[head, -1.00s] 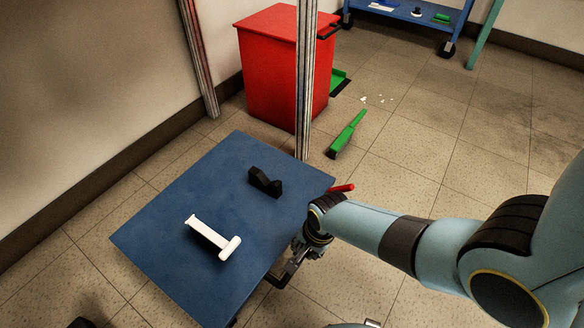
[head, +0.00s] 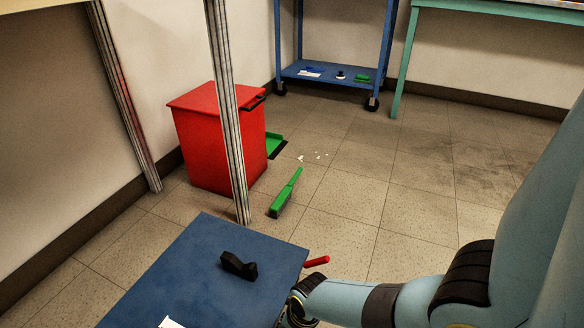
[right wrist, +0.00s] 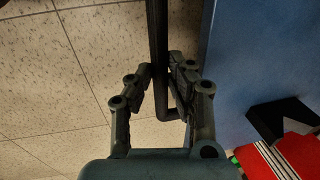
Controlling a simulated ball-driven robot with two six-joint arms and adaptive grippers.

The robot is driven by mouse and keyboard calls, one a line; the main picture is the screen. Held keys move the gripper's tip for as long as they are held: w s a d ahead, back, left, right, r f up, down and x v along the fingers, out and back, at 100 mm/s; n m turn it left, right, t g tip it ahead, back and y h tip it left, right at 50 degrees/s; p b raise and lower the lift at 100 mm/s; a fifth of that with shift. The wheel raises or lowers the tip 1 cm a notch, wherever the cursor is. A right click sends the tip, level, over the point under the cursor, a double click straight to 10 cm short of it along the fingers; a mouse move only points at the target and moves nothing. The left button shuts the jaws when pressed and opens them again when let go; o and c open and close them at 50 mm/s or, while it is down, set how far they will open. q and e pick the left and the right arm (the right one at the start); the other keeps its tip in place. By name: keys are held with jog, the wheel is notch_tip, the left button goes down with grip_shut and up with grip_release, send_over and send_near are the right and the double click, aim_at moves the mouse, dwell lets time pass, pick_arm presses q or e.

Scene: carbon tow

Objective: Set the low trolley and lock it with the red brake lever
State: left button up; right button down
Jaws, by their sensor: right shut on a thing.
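The low trolley's blue top (head: 195,262) is at the bottom of the head view, cut off by the frame edge. The red brake lever (head: 317,261) sticks out beside its right corner. A black notched block (head: 239,265) and a white piece (head: 171,323), mostly cut off, are on the top. My right gripper (right wrist: 159,72) is shut on the trolley's dark handle bar (right wrist: 157,30) in the right wrist view, beside the blue top. In the head view my right arm hides part of that side and the fingers cannot be seen. My left gripper is not in view.
A striped post (head: 228,130) stands just behind the trolley. A red bin (head: 215,145) is behind it, with a green dustpan (head: 275,144), a green brush (head: 285,193) and white scraps (head: 315,156) on the floor. A blue wheeled shelf (head: 330,75) stands farther back. Floor to the right is clear.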

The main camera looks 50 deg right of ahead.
jog(key=c, duration=1.2)
grip_release()
jog(key=shift+c, duration=0.2)
jog(key=shift+r, duration=0.1)
notch_tip(320, 180, up, 12)
jog(key=s, duration=0.2)
jog(key=shift+s+d+f, duration=0.15)
jog(key=shift+d+f, duration=0.05)
jog(key=shift+d, duration=0.15)
